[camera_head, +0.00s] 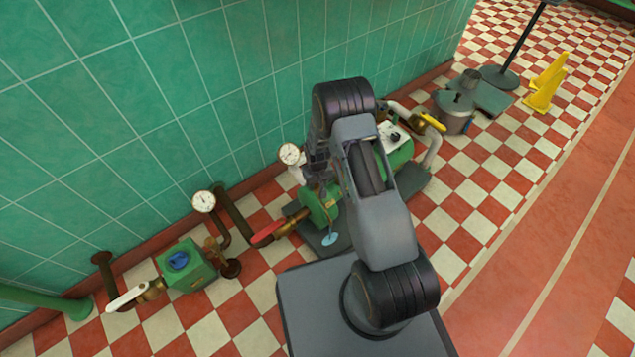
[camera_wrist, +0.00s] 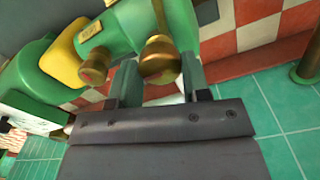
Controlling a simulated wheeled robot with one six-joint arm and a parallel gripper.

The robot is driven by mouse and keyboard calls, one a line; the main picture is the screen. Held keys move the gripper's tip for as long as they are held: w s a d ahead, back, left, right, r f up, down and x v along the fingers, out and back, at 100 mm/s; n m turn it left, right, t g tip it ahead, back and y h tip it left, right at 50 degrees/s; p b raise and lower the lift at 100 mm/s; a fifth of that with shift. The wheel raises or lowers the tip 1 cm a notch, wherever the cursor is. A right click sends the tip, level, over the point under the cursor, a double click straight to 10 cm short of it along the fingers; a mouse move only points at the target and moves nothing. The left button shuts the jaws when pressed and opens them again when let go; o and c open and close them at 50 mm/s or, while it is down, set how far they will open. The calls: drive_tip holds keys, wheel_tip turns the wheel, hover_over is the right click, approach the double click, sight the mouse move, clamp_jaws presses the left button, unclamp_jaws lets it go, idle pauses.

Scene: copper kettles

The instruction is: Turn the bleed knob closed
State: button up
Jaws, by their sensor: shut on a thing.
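The bleed knob (camera_wrist: 160,62) is a rounded brass piece on a green pump body (camera_wrist: 130,25) in the wrist view. My gripper (camera_wrist: 161,76) has one finger on each side of it and is shut on it. A second brass fitting (camera_wrist: 95,68) sits to the left, outside the fingers. In the head view my gripper (camera_head: 318,178) points down at the green pump (camera_head: 322,206), and my arm hides the knob and part of the pump.
A red-handled valve (camera_head: 267,234) and a dial gauge (camera_head: 290,153) are close to the pump. A green box (camera_head: 186,264) with a blue cap stands at left. A grey bucket (camera_head: 453,114) and yellow floor signs (camera_head: 545,86) are at back right. The checkered floor at right is clear.

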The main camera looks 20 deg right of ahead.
drive_tip(key=m, duration=0.4)
drive_tip(key=shift+m, duration=0.4)
drive_tip(key=m, duration=0.4)
drive_tip(key=shift+p, duration=0.3)
drive_tip(key=m, duration=0.4)
drive_tip(key=shift+m, duration=2.2)
drive_tip(key=shift+a, duration=0.1)
drive_tip(key=o, duration=0.7)
drive_tip(key=shift+o, duration=1.2)
drive_tip(key=shift+m, duration=0.3)
drive_tip(key=shift+r, duration=0.15)
wheel_tip(320, 180, up, 14)
drive_tip(key=p, duration=0.5)
drive_tip(key=shift+f, duration=0.2)
